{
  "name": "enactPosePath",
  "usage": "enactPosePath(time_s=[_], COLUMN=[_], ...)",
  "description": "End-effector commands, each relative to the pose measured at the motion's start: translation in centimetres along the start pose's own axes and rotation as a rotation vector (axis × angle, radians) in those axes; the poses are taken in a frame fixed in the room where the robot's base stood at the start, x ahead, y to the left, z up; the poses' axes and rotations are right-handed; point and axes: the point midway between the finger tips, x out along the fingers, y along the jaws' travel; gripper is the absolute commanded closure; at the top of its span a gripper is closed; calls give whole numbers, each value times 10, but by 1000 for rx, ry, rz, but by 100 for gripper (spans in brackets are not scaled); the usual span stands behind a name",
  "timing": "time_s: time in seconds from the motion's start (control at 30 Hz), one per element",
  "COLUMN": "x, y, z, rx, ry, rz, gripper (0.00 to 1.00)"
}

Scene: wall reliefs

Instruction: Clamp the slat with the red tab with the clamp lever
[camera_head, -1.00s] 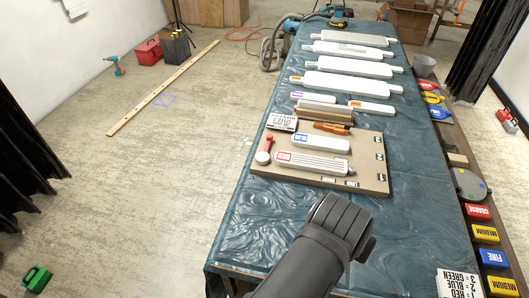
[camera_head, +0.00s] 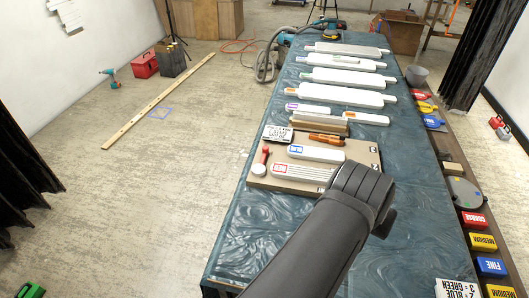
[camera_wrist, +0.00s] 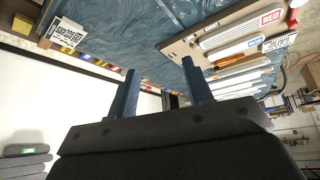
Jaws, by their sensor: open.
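The slat with the red tab (camera_head: 302,173) is pale and ribbed and lies on a tan board (camera_head: 264,184), its red tab at the left end. It also shows in the wrist view (camera_wrist: 225,35). A slat with a blue tab (camera_head: 318,154) lies just behind it. The clamp lever (camera_head: 265,155) has a red handle and a round white end, left of the red-tab slat and apart from it. My gripper (camera_wrist: 162,88) is open and empty, away from the board. In the head view my arm hides the board's right front corner and the fingers.
Several white slats (camera_head: 341,96) lie farther back on the blue-covered table (camera_head: 250,235). Coloured blocks (camera_head: 482,242) line the right side. The table's front left is clear.

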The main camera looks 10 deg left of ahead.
Motion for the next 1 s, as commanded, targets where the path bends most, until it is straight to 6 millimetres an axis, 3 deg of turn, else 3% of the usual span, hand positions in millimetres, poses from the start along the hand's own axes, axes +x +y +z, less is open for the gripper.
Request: enactPosePath(time_s=[0.03, 0.3, 0.43, 0.57, 0.7, 0.87, 1.0], x=[-6, -25, -12, 20, 57, 96, 128], y=[5, 30, 17, -32, -97, -177, -248], z=[-28, -168, -216, -238, -247, -244, -229], rx=[-8, -71, -155, -302, -473, -665, -825], ry=[15, 104, 106, 68, 22, -23, -57], rz=[11, 71, 44, -50, -165, -295, -405], gripper=[54, 54, 54, 54, 54, 54, 54])
